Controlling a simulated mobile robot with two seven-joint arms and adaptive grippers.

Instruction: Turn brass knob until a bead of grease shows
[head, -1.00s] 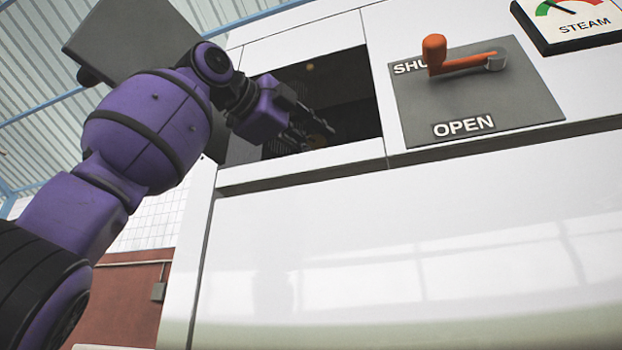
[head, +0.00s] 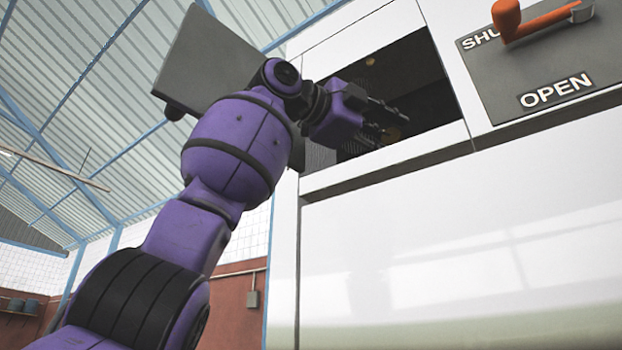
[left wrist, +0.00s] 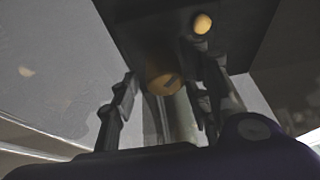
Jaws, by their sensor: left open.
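The brass knob (left wrist: 165,80) sits inside the dark opening of the white machine, with a slot-like dark mark on its face. In the left wrist view it appears between the spread fingers of my left gripper (left wrist: 170,88); I cannot tell whether they touch it. In the head view my left gripper (head: 392,118) is open and reaches into the opening, with the knob mostly hidden behind its fingers. A small round yellow spot (left wrist: 202,24) shows above the knob; it also shows in the head view (head: 371,61). I cannot tell whether it is grease. My right gripper is not in view.
A grey hatch door (head: 220,62) stands open left of the opening. The opening's frame (head: 385,170) lies close below my gripper. To the right, an orange lever (head: 540,20) sits on a grey plate (head: 535,75) marked OPEN. The white front below is clear.

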